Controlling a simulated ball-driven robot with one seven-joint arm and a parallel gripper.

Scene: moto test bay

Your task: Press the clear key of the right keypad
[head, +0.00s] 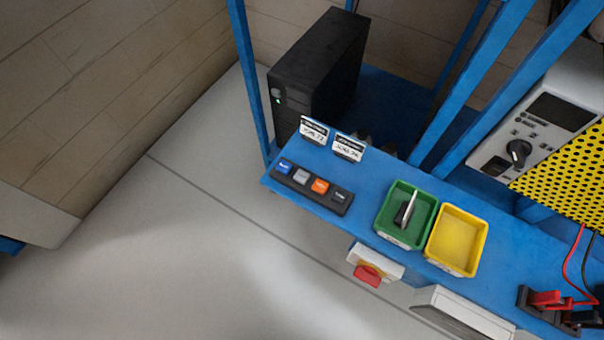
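A dark key strip (312,191) lies at the left end of the blue bench, near its front edge. From left to right it carries a blue key (284,167), a grey key (301,176), an orange key (320,187) and a black key (340,196). The lettering on the keys is too small to read. I cannot tell whether the strip is one keypad or two side by side. Two small label stands, left (314,130) and right (348,147), stand behind it. My gripper is not in view.
A green bin (383,226) with a tool in it and a yellow bin (434,258) stand right of the keys. A red switch (367,275) juts out below the bench front. Blue posts (247,80) rise behind. A black tower unit (325,65) stands behind left. Floor in front is clear.

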